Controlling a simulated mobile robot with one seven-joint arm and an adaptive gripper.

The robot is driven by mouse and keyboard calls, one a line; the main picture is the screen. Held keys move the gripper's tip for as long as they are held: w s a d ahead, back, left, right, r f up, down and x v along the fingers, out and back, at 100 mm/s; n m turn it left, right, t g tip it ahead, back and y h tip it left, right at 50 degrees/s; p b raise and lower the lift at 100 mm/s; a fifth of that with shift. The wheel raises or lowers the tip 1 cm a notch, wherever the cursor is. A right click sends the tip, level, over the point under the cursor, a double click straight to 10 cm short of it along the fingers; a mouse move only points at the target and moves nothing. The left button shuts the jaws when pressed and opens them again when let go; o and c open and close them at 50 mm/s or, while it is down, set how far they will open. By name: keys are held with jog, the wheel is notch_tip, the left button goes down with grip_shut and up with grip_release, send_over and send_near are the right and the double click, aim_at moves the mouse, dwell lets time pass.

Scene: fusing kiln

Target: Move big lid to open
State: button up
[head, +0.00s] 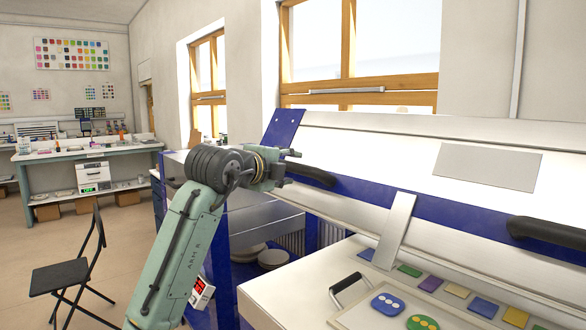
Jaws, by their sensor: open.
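The big lid (400,151) of the kiln is a long white panel with a blue lower edge, filling the right side of the head view. It is tilted up, with a gap between it and the kiln bed (270,290). Two black handles are on its front edge, a left one (312,174) and a right one (548,231). My gripper (291,167) is open and empty at the lid's left end, close to the left handle. I cannot tell whether it touches the lid or the handle.
A pale flat strip (394,232) stands between the bed and lid edge. A black folding chair (62,276) stands left on open floor; a workbench (90,151) is behind.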

jog(key=v, duration=0.8)
